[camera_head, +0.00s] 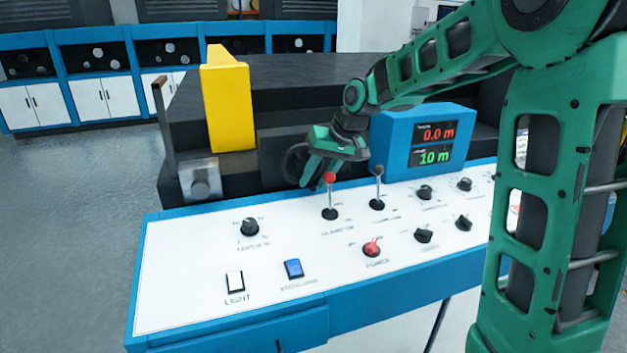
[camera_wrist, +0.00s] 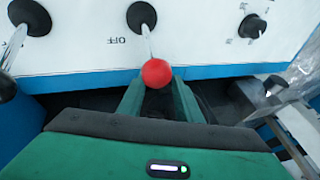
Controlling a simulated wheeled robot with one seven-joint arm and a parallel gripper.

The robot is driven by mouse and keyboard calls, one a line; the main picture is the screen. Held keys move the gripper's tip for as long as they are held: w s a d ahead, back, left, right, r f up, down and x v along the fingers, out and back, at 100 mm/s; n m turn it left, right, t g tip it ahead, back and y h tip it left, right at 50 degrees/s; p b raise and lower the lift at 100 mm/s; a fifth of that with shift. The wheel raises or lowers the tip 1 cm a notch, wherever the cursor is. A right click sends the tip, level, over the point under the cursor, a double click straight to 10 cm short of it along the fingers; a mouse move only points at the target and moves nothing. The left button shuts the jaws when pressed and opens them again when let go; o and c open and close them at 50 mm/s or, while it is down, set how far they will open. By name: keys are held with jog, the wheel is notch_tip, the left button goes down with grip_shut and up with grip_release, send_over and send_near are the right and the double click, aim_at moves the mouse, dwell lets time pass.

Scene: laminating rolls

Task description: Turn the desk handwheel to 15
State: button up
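A dark handwheel (camera_head: 293,161) stands at the back edge of the desk, partly hidden behind my gripper. My gripper (camera_head: 313,182) points down near the wheel and the red-knobbed lever (camera_head: 329,179). In the wrist view, my gripper's (camera_wrist: 159,88) two green fingers are apart, with a dark gap between them. The red knob (camera_wrist: 156,73) shows at the fingertips there; whether they touch it I cannot tell. No hold on the wheel is visible. The blue display box (camera_head: 398,143) reads 0.0 m in red and 10 m in green.
A dark-knobbed lever (camera_head: 378,172) stands right of the red one. The white panel (camera_head: 190,250) carries several knobs, a red switch (camera_head: 371,247) and two rocker switches. A yellow block (camera_head: 228,100) stands behind the desk at left. Open floor lies left.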

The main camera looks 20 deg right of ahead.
grip_shut()
jog(key=shift+f+y, duration=0.2)
jog(key=shift+y, duration=0.5)
jog(key=shift+a+f+m+y, duration=0.1)
jog(key=shift+a+m+y, duration=0.25)
jog(key=shift+y, duration=0.55)
grip_release()
